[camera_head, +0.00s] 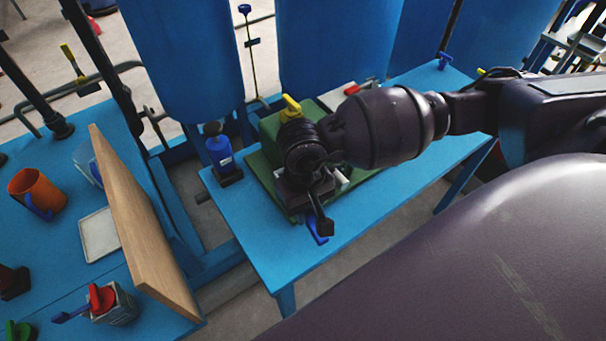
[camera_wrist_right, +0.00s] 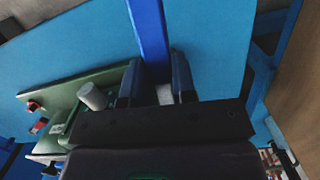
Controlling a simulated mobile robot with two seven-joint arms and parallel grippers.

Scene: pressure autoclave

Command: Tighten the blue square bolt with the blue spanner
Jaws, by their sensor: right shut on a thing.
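My right gripper (camera_head: 318,212) is over the blue table, beside the green fixture. In the right wrist view its two fingers (camera_wrist_right: 157,82) are shut on a long blue bar, the blue spanner (camera_wrist_right: 147,30), which runs away from the fingers. In the head view only a small blue piece of the spanner (camera_head: 316,236) shows by the fingertips; my wrist hides the rest. I cannot make out the blue square bolt in either view. I cannot tell whether the spanner touches it. My left gripper is not in view.
The green fixture (camera_head: 262,180) with a yellow lever (camera_head: 291,106) stands on the blue table (camera_head: 262,243). A blue bottle (camera_head: 219,150) is to its left. A wooden board (camera_head: 140,225) stands upright on the left table, near an orange mug (camera_head: 36,190). Large blue tanks (camera_head: 335,45) stand behind.

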